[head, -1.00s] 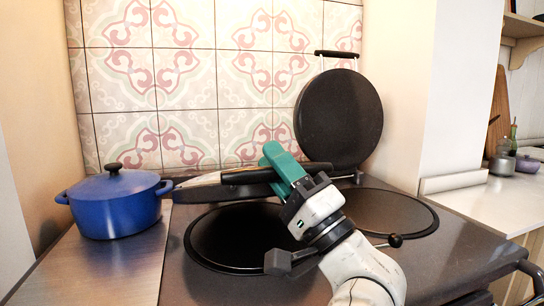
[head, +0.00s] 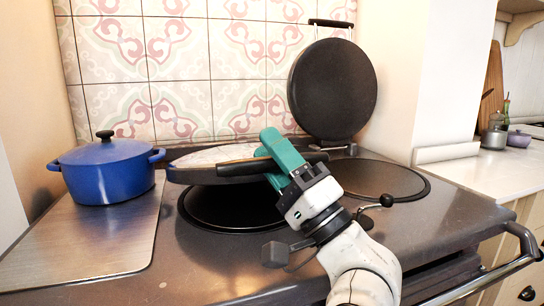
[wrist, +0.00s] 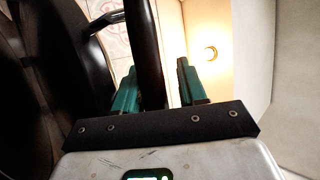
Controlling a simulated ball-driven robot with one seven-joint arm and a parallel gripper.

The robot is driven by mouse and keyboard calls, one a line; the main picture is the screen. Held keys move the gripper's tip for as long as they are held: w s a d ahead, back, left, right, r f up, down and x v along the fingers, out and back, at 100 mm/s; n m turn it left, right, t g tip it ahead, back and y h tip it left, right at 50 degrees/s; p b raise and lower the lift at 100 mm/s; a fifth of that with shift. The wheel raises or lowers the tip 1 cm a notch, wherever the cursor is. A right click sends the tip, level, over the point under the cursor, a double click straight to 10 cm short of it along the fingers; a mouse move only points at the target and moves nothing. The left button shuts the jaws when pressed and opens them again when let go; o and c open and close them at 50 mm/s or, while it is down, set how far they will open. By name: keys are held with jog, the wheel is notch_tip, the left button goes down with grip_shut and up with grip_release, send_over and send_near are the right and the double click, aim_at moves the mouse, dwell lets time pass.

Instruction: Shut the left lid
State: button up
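The left lid (head: 205,157) is tilted over the left hotplate (head: 220,212), its front edge raised above the stove top. Its pale, shiny upper face shows, with a dark handle (head: 236,168) across the front. My gripper (head: 274,146) is at the right end of this handle. In the wrist view the dark handle bar (wrist: 146,50) passes between the two green fingers of my gripper (wrist: 155,82). The fingers stand apart, with a gap between the bar and the right finger. Contact with the left finger is unclear.
The right lid (head: 333,90) stands upright behind the uncovered right hotplate (head: 375,180). A blue lidded pot (head: 108,172) stands left of the hotplates on a metal plate (head: 75,245). A rail (head: 490,275) runs along the stove front. A counter (head: 480,175) lies to the right.

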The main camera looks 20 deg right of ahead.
jog(key=shift+o, duration=1.1)
jog(key=shift+f, duration=0.1)
jog(key=b+v, duration=0.2)
jog(key=v, duration=0.8)
jog(key=shift+s+d+f, duration=0.1)
jog(key=shift+s, duration=0.2)
jog(key=shift+c, duration=0.5)
